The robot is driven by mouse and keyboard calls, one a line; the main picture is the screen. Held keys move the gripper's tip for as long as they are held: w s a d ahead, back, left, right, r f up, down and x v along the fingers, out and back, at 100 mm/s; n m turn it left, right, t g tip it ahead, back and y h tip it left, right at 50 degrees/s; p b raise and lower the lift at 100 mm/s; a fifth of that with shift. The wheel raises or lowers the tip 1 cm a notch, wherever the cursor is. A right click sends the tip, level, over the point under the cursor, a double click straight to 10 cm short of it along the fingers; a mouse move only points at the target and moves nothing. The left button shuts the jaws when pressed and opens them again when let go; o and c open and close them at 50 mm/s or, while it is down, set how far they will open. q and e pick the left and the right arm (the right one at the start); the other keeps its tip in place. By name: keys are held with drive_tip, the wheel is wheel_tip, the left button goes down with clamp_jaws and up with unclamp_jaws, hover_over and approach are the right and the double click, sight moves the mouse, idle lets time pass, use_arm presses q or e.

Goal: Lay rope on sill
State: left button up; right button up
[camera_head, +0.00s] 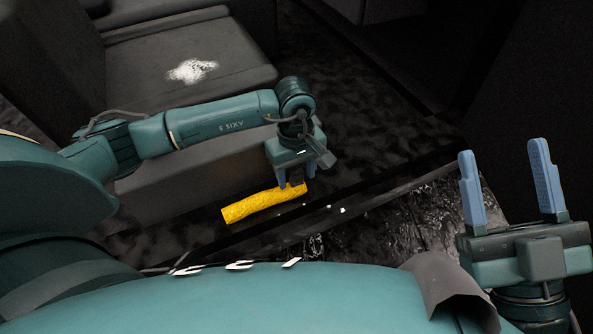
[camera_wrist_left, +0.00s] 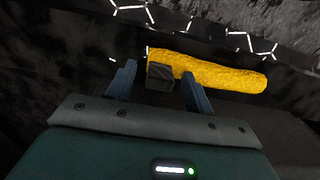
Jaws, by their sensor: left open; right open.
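The rope is a short, thick yellow roll (camera_head: 262,204). In the head view it lies along the dark sill (camera_head: 335,212) at the car's door opening. My left gripper (camera_head: 292,186) is open, pointing down at the rope's right end. In the left wrist view the rope (camera_wrist_left: 225,76) stretches from between the open fingers (camera_wrist_left: 155,82) out to the right. A small dark block shows between the fingers, in front of the rope's end. I cannot tell whether the fingers touch the rope. My right gripper (camera_head: 505,180) is open and empty at the right, fingers pointing up.
A dark seat (camera_head: 150,90) with a white patch (camera_head: 192,70) stands behind my left arm. Dark carpet (camera_head: 365,125) lies beyond the sill. Rough ground with white specks (camera_head: 390,225) shows outside. Free space lies between the sill and my right gripper.

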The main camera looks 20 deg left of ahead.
use_arm(q)
wheel_tip(320, 180, up, 13)
drive_tip(key=p, duration=0.4)
drive_tip(key=shift+w+a, duration=0.15)
use_arm(e)
drive_tip(key=shift+s+a+f+m+g+h, duration=0.1)
drive_tip(key=shift+s+f+m+g+h, duration=0.2)
drive_tip(key=shift+f+m+h, duration=0.45)
drive_tip(key=shift+s+a+f+m+g+h, duration=0.1)
drive_tip(key=shift+f+m+g+h, duration=0.35)
drive_tip(key=shift+f, duration=0.45)
drive_tip(key=shift+s+f+m+g+h, duration=0.2)
drive_tip(key=shift+f+m+g+h, duration=0.05)
drive_tip(key=shift+f+m+h, duration=0.55)
use_arm(q)
drive_tip(key=shift+r, duration=0.1)
